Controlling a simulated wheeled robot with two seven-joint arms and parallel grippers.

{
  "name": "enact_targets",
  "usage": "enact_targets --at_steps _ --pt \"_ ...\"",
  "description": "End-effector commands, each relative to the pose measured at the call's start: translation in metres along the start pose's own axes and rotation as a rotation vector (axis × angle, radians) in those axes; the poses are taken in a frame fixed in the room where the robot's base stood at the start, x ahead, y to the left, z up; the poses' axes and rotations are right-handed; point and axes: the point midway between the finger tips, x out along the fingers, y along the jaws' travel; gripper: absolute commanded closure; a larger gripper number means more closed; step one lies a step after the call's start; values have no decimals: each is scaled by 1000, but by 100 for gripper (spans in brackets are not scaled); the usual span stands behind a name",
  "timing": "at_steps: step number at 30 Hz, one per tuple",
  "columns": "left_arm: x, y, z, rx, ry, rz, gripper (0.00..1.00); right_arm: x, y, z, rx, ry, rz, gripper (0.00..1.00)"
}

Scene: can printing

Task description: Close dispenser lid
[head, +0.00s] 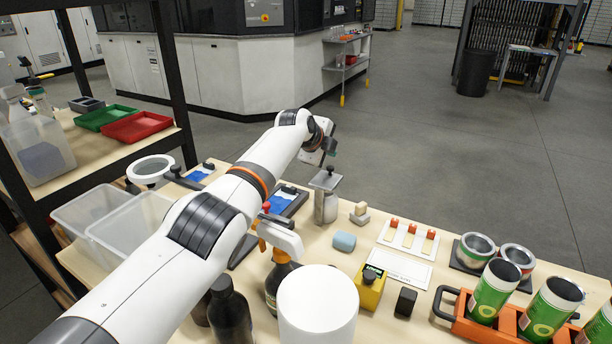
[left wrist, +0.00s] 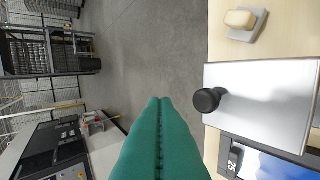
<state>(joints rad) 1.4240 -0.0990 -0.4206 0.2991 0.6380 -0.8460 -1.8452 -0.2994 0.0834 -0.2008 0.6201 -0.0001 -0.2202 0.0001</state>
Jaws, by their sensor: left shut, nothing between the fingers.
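The dispenser (head: 326,207) is a grey metal container standing at the far edge of the table in the head view. Its flat silver lid (head: 324,181) with a black knob lies across its top; I cannot tell whether it is fully seated. In the left wrist view the lid (left wrist: 265,100) fills the right side, its knob (left wrist: 207,100) at the left edge. My left gripper (head: 331,154) is just above and beyond the lid, apart from it. In the left wrist view its teal fingers (left wrist: 160,105) are shut and empty, beside the knob. My right gripper is not in view.
A blue sponge-like block (head: 344,241), a yellow box (head: 371,288) and dark bottles (head: 230,315) stand nearer on the table. Clear bins (head: 92,208) are at left. An orange rack (head: 470,328) with green cans is at right. Open floor lies beyond the table.

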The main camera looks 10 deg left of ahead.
Motion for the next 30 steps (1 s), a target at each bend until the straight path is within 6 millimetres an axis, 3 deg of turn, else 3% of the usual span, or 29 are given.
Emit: enact_targets --at_steps 11,20,30 --pt "-10 12 0 0 0 0 100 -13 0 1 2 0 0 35" --pt "-14 13 -2 -1 -1 2 100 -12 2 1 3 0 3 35" --pt "-39 11 0 3 1 2 100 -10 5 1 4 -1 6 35"
